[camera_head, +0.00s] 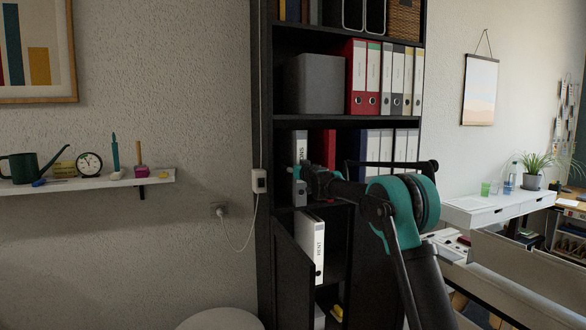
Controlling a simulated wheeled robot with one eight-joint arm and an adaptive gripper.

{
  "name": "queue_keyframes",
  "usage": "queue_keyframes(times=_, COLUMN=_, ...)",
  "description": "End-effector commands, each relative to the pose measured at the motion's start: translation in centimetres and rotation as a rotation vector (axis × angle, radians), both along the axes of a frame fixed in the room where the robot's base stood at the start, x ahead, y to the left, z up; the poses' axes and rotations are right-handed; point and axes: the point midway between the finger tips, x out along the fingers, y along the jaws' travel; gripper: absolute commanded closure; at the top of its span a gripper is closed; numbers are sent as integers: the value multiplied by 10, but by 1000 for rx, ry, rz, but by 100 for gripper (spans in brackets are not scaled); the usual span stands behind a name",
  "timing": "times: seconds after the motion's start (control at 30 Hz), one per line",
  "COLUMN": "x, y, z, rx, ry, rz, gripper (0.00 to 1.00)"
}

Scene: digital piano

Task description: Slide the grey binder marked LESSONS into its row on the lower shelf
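A grey binder with a white spine label (299,147) stands upright at the left end of the lower binder row. Only the letters "ONS" are readable on it. My gripper (298,172) is at the front of its spine and covers its middle; the lower spine shows beneath. The fingers are small and dark, so I cannot tell whether they are closed on it or only touching. How deep the binder sits is unclear. A red binder (322,148) stands to its right, then a dark blue binder (357,146) and several pale binders (400,146). The shelf board (340,119) is above them.
The dark bookcase side (262,90) rises just left of the grey binder. A white RENT binder (312,250) stands below behind a dark panel (290,265). Red and pale binders and a grey box (314,84) fill the shelf above. My arm crosses from the right.

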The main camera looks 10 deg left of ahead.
Motion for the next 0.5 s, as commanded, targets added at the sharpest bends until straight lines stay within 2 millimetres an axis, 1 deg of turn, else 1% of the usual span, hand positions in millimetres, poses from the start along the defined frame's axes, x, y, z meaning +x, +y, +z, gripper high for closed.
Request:
queue_keyframes(times=0.27, x=0, y=-1, z=-1, rx=0, ry=0, rz=0, gripper=34)
queue_keyframes(times=0.5, x=-12, y=-8, z=0, rx=0, ry=0, rz=0, gripper=34)
